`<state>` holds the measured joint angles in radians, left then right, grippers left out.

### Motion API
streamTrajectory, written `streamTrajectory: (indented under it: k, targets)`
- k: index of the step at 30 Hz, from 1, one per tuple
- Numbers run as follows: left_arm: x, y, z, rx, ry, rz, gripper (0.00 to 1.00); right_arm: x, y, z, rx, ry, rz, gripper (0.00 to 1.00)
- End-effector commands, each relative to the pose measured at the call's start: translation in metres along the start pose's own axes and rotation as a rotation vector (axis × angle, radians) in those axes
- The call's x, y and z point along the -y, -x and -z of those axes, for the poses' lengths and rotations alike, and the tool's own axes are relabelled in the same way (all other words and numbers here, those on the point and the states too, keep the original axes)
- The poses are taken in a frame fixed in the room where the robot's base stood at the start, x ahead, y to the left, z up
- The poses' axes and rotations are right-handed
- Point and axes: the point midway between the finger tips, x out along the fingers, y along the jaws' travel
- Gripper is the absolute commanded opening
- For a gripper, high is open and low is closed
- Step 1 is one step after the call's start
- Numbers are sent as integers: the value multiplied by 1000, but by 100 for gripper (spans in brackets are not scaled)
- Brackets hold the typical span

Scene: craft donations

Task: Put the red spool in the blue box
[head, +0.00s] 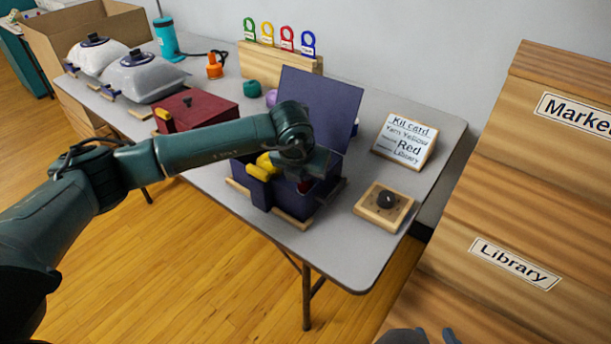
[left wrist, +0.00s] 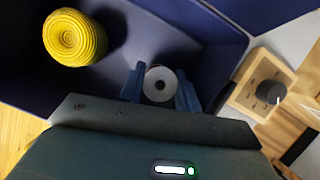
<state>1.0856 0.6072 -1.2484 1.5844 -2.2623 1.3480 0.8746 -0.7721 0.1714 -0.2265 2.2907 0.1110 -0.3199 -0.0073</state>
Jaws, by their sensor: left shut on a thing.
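The blue box (head: 262,193) stands open at the table's front edge, its lid raised at the back. My left gripper (head: 303,180) reaches down into it, fingers mostly hidden by my arm. In the left wrist view the gripper (left wrist: 160,88) is shut on a spool (left wrist: 158,84), seen end-on as a pale disc with a dark hole. I cannot tell whether the spool touches the box floor. My right gripper (head: 430,336) is only partly in view at the bottom edge.
Yellow yarn (left wrist: 75,37) lies inside the box, left of the gripper. A closed dark red box (head: 200,108) is to its left. A wooden block with a black knob (head: 386,201) and a kit card (head: 404,140) stand to its right. Wooden library bins (head: 500,225) fill the right.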

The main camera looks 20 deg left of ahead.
Motion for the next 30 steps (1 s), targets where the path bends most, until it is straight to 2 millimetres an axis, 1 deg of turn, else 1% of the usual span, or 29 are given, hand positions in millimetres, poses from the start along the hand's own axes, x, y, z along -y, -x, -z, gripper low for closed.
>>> streamTrajectory:
  k: [2,9,12,13,15,22,25,28,30]
  targets:
    - [0,-5,2,0,1,0,11,0,0,1,-3,1,0,36]
    - [0,-5,2,1,0,1,11,0,-1,3,-8,2,0,36]
    - [0,-8,3,1,0,1,11,-1,-2,1,-12,4,-1,36]
    - [0,-7,3,1,0,1,35,-1,-1,3,-15,5,-1,36]
    - [0,-7,3,1,0,1,41,-1,-1,5,-18,5,-1,36]
    - [0,-6,2,1,0,1,42,-1,0,6,-20,5,-1,36]
    - [0,-2,1,2,0,1,42,0,0,7,-15,3,-1,36]
    - [0,10,1,3,-1,2,42,-1,0,5,-10,3,-1,36]
    - [0,24,1,5,-1,2,42,-1,0,4,-6,2,-1,36]
